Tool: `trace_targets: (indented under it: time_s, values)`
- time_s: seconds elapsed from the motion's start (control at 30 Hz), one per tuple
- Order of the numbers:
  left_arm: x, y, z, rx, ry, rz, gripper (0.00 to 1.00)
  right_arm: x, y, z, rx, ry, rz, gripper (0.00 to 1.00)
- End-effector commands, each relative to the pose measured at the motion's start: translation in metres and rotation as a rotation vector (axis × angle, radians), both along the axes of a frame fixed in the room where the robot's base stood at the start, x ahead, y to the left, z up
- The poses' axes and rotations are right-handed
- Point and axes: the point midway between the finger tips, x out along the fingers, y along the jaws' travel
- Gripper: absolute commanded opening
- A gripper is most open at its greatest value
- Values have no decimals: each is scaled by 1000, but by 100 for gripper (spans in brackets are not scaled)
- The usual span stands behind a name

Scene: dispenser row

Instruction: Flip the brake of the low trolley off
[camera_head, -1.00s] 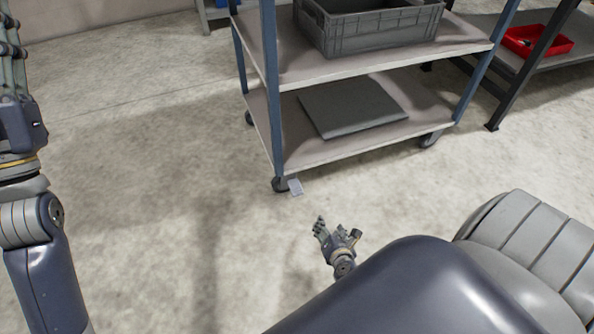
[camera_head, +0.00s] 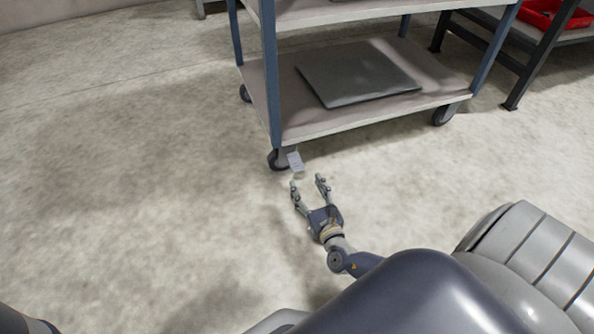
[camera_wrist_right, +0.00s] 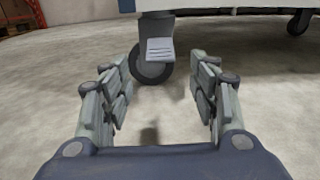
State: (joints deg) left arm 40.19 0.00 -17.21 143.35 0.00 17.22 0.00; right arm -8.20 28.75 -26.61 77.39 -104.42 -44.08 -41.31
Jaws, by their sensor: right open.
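The low trolley (camera_head: 375,122) has blue posts, grey shelves and black caster wheels. Its brake, a light grey ribbed pedal (camera_head: 295,161), sticks out at the near-left caster (camera_head: 277,160). In the right wrist view the brake pedal (camera_wrist_right: 160,50) is ahead, tilted downward in front of the dark wheel (camera_wrist_right: 151,72). My right gripper (camera_head: 308,182) is open and empty, low over the floor just short of the pedal and apart from it. In the right wrist view its fingers (camera_wrist_right: 160,95) stand either side of the wheel's line. My left gripper is out of view.
A dark grey flat panel (camera_head: 355,72) lies on the trolley's lower shelf. A dark-framed table (camera_head: 532,42) with a red bin (camera_head: 552,14) stands at the right. The floor left of the trolley is clear.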

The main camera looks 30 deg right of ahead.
Motion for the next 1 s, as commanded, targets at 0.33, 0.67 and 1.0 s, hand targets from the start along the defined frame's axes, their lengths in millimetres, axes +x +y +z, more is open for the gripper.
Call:
trace_targets:
  time_s: [0.33,0.67,1.0]
  values:
    - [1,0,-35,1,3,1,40,64,-15,-4,2,-3,-3,55]
    - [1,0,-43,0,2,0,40,86,-21,-1,3,1,-2,55]
    - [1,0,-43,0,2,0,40,86,-21,-1,4,2,-2,26]
